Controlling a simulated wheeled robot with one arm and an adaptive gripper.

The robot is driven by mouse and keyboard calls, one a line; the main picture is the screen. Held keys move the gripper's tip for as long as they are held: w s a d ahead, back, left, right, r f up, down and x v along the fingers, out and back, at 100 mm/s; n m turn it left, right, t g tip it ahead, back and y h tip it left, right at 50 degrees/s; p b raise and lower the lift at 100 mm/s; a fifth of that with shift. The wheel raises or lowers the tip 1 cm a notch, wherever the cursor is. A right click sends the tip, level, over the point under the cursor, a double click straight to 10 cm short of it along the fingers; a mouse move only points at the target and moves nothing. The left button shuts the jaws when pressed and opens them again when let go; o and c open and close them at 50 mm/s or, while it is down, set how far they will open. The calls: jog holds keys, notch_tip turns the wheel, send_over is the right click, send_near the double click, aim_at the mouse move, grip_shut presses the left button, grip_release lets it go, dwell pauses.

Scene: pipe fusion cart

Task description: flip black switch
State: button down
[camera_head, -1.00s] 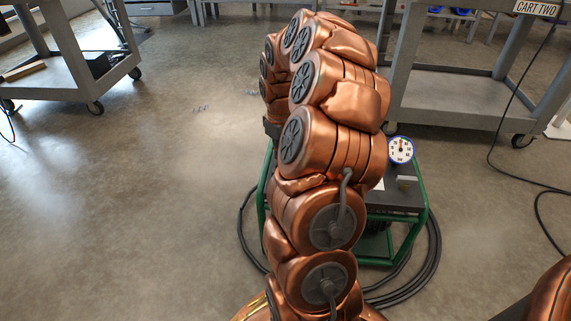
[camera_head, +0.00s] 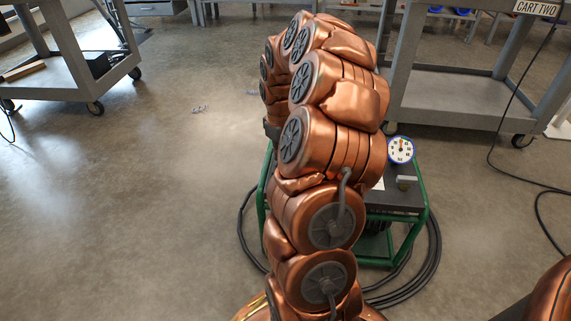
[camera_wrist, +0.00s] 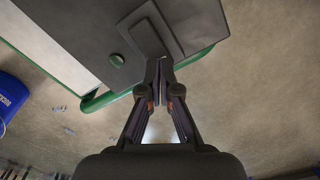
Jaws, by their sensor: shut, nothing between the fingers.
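The green-framed unit with a dark top (camera_head: 392,199) stands on the floor behind my arm in the head view. I cannot tell for certain whether that piece is the black switch. My gripper (camera_wrist: 160,68) is shut and empty, with its tips over the panel's near edge beside the raised piece. I cannot tell whether they touch it. My arm hides the gripper in the head view.
A round white dial (camera_head: 401,150) stands on the unit's right side. A black hose (camera_head: 433,250) coils on the floor around it. A grey cart (camera_head: 450,95) stands behind right, another (camera_head: 68,75) at far left. The floor at left is open.

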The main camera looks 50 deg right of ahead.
jog(key=shift+f, duration=0.95)
dwell(0.6)
jog(key=shift+r+p, duration=1.9)
jog(key=shift+r, duration=1.6)
